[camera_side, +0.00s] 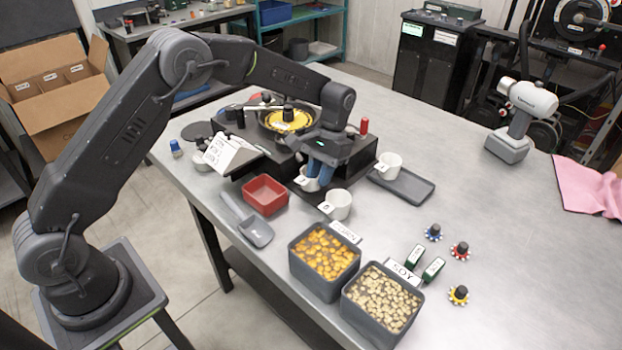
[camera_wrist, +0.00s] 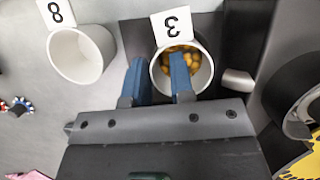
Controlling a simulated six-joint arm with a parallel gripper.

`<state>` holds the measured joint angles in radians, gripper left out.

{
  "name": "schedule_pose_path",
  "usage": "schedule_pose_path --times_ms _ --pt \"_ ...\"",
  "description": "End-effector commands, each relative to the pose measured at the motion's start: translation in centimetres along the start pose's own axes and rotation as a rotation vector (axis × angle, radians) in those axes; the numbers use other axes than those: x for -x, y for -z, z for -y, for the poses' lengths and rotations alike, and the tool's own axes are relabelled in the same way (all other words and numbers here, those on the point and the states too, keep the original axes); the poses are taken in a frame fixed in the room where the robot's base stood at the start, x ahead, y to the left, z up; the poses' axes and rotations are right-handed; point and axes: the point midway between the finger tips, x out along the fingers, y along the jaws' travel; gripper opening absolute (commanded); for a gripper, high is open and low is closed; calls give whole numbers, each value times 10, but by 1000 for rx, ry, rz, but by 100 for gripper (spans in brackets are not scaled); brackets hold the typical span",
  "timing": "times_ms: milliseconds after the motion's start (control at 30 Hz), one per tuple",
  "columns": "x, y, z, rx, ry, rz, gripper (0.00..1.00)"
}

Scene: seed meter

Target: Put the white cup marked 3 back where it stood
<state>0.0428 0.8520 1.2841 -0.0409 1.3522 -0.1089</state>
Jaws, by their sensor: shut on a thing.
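The white cup marked 3 (camera_wrist: 160,72) has its number tag on its rim side and holds yellow-orange seeds, seen in the wrist view. My gripper (camera_wrist: 159,78) is shut on its wall, with one blue finger inside the cup and the other outside. In the side view my gripper (camera_side: 320,176) points down over the table, and the cup (camera_side: 304,181) shows partly behind the fingers. I cannot tell whether its base touches the surface. An empty white cup marked 8 (camera_wrist: 81,56) stands beside it; it appears to be the front cup (camera_side: 340,205) in the side view.
Another white cup (camera_side: 390,168) stands on a dark tray (camera_side: 412,188) to the right. The seed machine (camera_side: 285,118) is close behind my gripper. A red bin (camera_side: 265,195), a grey scoop (camera_side: 252,228) and two seed tubs, corn (camera_side: 305,276) and soy (camera_side: 365,308), are in front.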

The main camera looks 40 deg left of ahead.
Motion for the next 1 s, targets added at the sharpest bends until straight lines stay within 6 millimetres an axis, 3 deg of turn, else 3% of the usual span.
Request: schedule_pose_path --times_ms 167,1000 --pt "-2 -1 -3 -3 -4 5 0" --pt "6 -4 -9 -5 -5 6 0"
